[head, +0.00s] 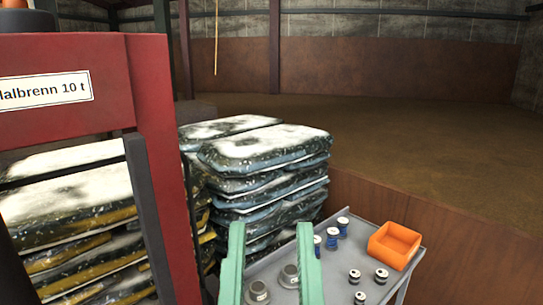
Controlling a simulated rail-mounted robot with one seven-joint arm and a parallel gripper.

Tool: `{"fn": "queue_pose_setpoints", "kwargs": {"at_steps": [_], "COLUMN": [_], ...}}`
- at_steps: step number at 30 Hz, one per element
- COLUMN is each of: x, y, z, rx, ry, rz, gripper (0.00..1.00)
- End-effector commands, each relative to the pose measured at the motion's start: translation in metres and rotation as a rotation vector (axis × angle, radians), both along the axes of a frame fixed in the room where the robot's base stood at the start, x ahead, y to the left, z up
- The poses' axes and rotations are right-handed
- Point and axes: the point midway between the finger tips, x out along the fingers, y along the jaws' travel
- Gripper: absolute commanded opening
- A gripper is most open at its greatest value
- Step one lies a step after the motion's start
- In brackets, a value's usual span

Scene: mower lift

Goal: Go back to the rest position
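My gripper (271,226) shows at the bottom centre of the head view as two green fingers pointing away from the camera. The fingers are well apart, and I see nothing held between them. The palm and the rest of my arm are below the picture edge. Behind the gap lies a grey table top, with two grey round pieces (258,292) showing between the fingers.
The grey table (334,283) carries an orange bin (394,246) and several small dark-and-white cylinders (354,276). Stacked wrapped sacks (265,150) stand at centre left. A red frame labelled "Halbrenn 10 t" (75,105) fills the left. Brown floor (420,140) behind is clear.

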Motion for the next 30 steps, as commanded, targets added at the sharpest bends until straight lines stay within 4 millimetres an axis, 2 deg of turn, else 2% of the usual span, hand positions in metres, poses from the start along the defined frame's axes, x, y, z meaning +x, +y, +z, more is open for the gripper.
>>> {"fn": "queue_pose_setpoints", "kwargs": {"at_steps": [1,3,6,9,12,15,17,30], "x": [0.000,0.000,0.000,0.000,0.001,0.001,0.001,0.000], "y": [0.000,0.001,0.002,0.002,0.003,0.003,0.003,0.003], "z": [0.055,0.090,0.141,0.183,0.211,0.225,0.228,0.224], "rx": [0.001,0.002,0.003,0.003,0.004,0.005,0.005,0.005], "ry": [0.000,0.001,0.002,0.002,0.003,0.003,0.004,0.003], "rz": [0.002,0.005,0.008,0.011,0.014,0.016,0.016,0.016], "gripper": [0.34,0.34,0.34,0.34,0.34,0.34,0.34,0.34]}}
